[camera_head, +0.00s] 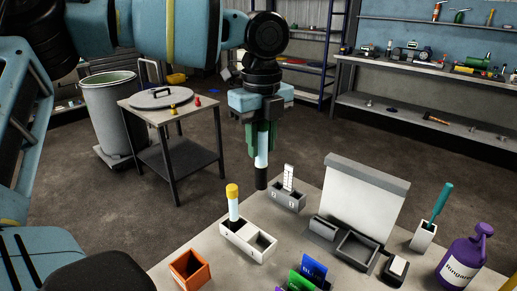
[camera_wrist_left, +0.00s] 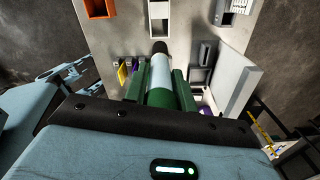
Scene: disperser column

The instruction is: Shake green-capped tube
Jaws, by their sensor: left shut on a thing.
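My left gripper (camera_head: 262,138) is shut on the green-capped tube (camera_head: 262,158), a pale tube with a black lower end, held upright above the table's far edge. In the left wrist view the tube (camera_wrist_left: 160,72) lies between the green fingers of the left gripper (camera_wrist_left: 161,88), with its green cap nearest the camera. A yellow-capped tube (camera_head: 233,203) stands in one compartment of a white two-compartment holder (camera_head: 240,248); the other compartment looks empty. My right gripper is in neither view.
The table carries an orange box (camera_head: 189,270), a small grey holder (camera_head: 286,199), an upright panel (camera_head: 365,203), a teal-handled tool (camera_head: 440,203) and a purple bottle (camera_head: 462,258). A side table (camera_head: 172,103) and a bin (camera_head: 110,105) stand behind. The air around the held tube looks clear.

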